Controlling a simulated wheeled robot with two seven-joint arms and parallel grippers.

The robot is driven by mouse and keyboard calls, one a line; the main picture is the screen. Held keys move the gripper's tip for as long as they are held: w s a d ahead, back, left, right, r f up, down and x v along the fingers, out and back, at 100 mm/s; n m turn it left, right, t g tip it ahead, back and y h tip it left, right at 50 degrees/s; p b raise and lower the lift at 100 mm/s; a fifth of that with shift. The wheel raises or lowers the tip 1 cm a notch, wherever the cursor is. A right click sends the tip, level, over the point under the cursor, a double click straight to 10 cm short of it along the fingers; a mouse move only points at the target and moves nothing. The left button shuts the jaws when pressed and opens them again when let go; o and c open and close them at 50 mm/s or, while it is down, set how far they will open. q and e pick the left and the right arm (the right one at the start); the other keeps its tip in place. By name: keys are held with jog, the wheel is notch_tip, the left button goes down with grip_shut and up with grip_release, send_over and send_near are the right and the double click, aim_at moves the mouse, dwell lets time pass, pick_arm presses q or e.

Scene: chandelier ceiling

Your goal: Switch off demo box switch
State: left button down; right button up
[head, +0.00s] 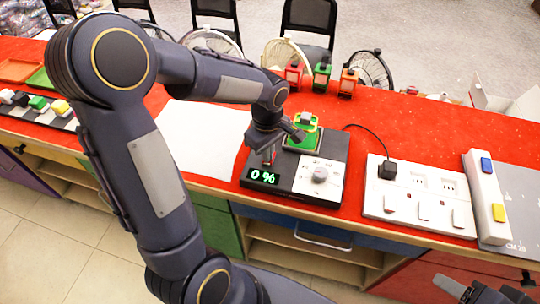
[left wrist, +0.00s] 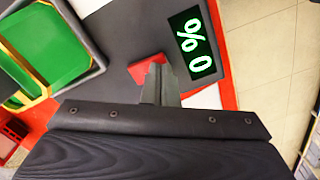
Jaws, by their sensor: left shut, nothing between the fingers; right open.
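The demo box (head: 317,192) is a black box with a white panel and a round knob (head: 320,174), standing on the red-topped counter. Its display (head: 263,176) reads 0 % in green; it also shows in the left wrist view (left wrist: 193,43). A red switch (left wrist: 141,69) sits on the box beside the display. My left gripper (head: 268,158) is shut and empty, pointing down at the red switch. In the left wrist view its fingertips (left wrist: 157,82) overlap the switch and hide part of it; I cannot tell whether they touch. My right gripper (head: 488,290) is at the lower right, open, away from the box.
A green tray-like piece (head: 303,138) sits on the back of the box. A white power strip (head: 415,195) with a black plug stands to the right. Fans and red, green and orange blocks (head: 321,75) stand behind. White paper (head: 200,135) lies to the left.

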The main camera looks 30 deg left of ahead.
pick_arm(q)
jog(key=shift+f, duration=0.2)
jog(key=shift+r+p, duration=2.55)
jog(key=shift+r, duration=1)
jog(key=s+d+r+m+t+h, duration=0.2)
jog(key=s+r+m, duration=0.2)
jog(key=s+m, duration=0.2)
jog(key=s+d+r+m+t+h, duration=0.1)
jog(key=s+d+r+m+t, duration=0.1)
jog(key=s+m, duration=0.5)
jog(key=s+r+t, duration=0.1)
jog(key=s, duration=0.3)
jog(key=shift+r+t+h, duration=0.3)
jog(key=shift+r+h, duration=0.1)
